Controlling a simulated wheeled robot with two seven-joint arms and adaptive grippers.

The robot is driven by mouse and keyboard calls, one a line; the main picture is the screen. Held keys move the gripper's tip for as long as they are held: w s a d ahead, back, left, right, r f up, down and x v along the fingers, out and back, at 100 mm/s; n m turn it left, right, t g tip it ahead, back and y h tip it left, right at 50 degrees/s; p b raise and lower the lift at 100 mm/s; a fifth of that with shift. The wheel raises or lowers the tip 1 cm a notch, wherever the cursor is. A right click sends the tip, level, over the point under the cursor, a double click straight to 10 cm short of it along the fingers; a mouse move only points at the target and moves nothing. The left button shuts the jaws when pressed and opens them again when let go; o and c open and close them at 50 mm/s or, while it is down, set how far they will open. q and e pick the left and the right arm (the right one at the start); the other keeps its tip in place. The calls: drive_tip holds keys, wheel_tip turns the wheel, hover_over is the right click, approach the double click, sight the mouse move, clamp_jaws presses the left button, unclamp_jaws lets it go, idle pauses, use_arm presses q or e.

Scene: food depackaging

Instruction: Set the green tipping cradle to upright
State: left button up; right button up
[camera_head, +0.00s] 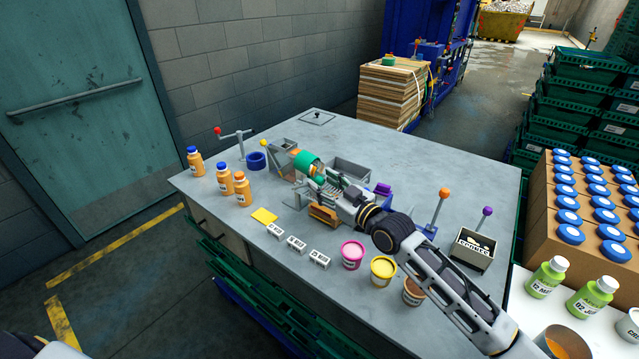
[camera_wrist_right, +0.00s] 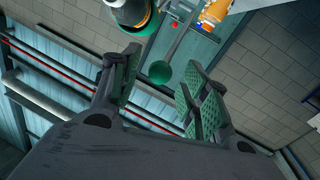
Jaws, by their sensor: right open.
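The green tipping cradle (camera_head: 306,162) stands near the middle of the table, behind my right gripper. It looks tilted, though my gripper and nearby fixtures hide its lower part. In the wrist view, a green ball knob (camera_wrist_right: 160,72) on a grey rod shows between and beyond the fingertips. A dark, rounded container end (camera_wrist_right: 130,12) with a green rim shows at the top of that view. My right gripper (camera_head: 322,186) is open and empty close to the cradle; it also shows in the wrist view (camera_wrist_right: 160,88). My left gripper is not in view.
Orange bottles (camera_head: 223,178) stand left of the cradle, near a red-knobbed lever (camera_head: 217,131). A grey tray (camera_head: 350,171) sits behind my right arm. White labelled blocks (camera_head: 297,244) and tubs (camera_head: 352,254) line the front. Orange- and purple-knobbed levers (camera_head: 445,193) stand on the right.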

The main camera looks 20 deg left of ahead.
drive_tip(key=shift+w+a, duration=0.4)
drive_tip(key=shift+a, duration=0.2)
drive_tip(key=shift+w+a+b, duration=0.25)
drive_tip(key=shift+a+b, duration=0.05)
drive_tip(key=shift+a, duration=0.15)
drive_tip(key=shift+c, duration=0.5)
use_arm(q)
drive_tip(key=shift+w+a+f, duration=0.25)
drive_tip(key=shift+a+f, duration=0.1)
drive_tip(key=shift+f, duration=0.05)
use_arm(e)
clamp_jaws()
